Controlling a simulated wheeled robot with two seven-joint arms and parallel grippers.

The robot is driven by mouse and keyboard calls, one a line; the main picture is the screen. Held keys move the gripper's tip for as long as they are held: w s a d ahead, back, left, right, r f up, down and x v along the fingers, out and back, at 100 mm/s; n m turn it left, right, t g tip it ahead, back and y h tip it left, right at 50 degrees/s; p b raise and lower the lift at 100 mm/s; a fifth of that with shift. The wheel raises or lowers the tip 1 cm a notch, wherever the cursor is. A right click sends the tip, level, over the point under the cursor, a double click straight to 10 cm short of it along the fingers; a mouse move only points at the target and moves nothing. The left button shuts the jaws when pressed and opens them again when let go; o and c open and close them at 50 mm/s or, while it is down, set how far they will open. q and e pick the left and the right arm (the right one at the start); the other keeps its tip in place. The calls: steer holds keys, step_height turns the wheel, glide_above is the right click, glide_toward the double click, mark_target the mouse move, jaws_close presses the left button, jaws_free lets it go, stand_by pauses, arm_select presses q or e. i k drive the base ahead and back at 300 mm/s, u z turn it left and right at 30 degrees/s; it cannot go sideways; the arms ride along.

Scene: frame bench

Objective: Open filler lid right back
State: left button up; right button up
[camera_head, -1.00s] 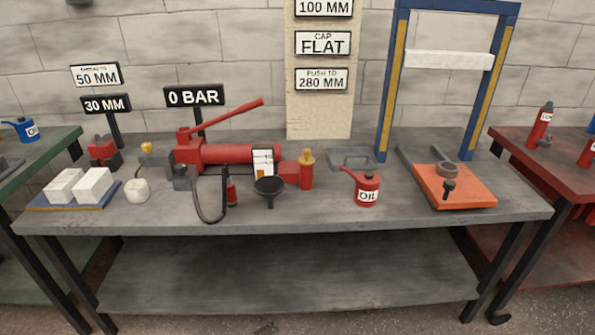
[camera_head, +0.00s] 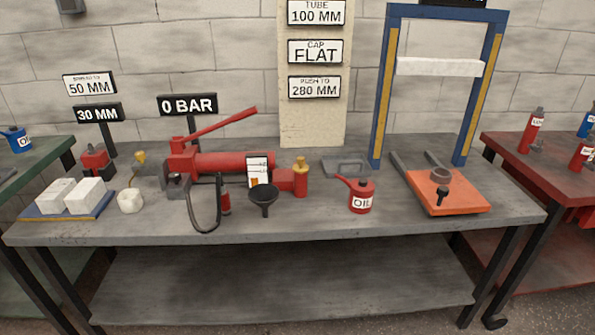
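A red hand pump (camera_head: 235,163) with a long raised red handle (camera_head: 222,122) lies on the grey bench. At its right end stands a red cylinder (camera_head: 300,182) with a brass-yellow top (camera_head: 300,164). A white marked plate (camera_head: 258,171) stands upright in front of the pump's right part. I cannot tell which part is the filler lid or whether it is open. A black funnel (camera_head: 263,197) and a red oil can (camera_head: 361,197) stand in front of and to the right of the pump. Neither of my grippers is in view.
A black hose (camera_head: 205,230) loops in front of the pump. White blocks (camera_head: 72,196) sit on a tray at left. A blue press frame (camera_head: 378,100) and an orange plate (camera_head: 446,196) stand at right. The bench's front strip (camera_head: 320,222) is mostly clear.

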mark_target(300, 166)
steer(key=k, duration=0.6)
steer(key=u, duration=0.55)
steer(key=i, duration=1.05)
steer(key=u, duration=0.25)
